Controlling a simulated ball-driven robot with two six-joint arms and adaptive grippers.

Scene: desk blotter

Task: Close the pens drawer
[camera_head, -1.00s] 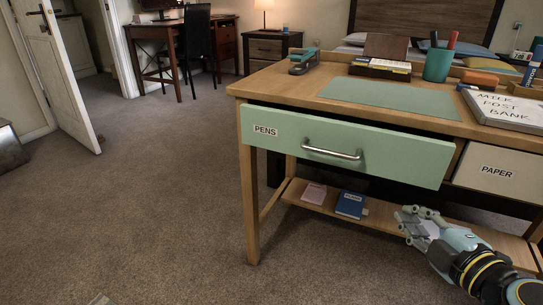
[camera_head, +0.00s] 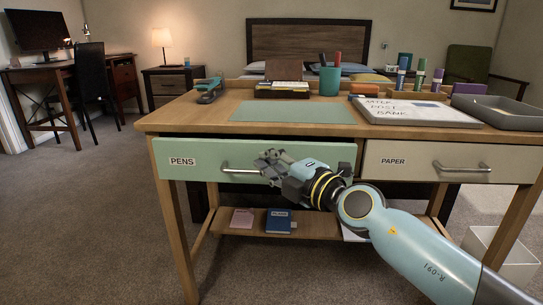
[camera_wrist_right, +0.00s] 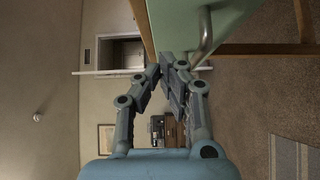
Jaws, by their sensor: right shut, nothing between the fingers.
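The pens drawer (camera_head: 205,174) has a pale green front with a PENS label and a curved metal handle (camera_head: 240,171). A dark gap shows along its top edge, so it seems to stand slightly out of the desk; how far I cannot tell. My right gripper (camera_head: 265,163) is shut and empty, in front of the drawer at the handle's right end. Whether it touches the front is unclear. In the right wrist view, the closed fingers (camera_wrist_right: 166,65) are beside the handle (camera_wrist_right: 206,35) and the green front (camera_wrist_right: 180,22). My left gripper is out of view.
The cream paper drawer (camera_head: 410,160) is beside it on the right. The wooden desk top (camera_head: 195,119) holds a stapler (camera_head: 209,91), a green mat (camera_head: 290,112), a pen cup (camera_head: 330,81), a box and a grey tray (camera_head: 510,116). Books lie on the shelf below.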

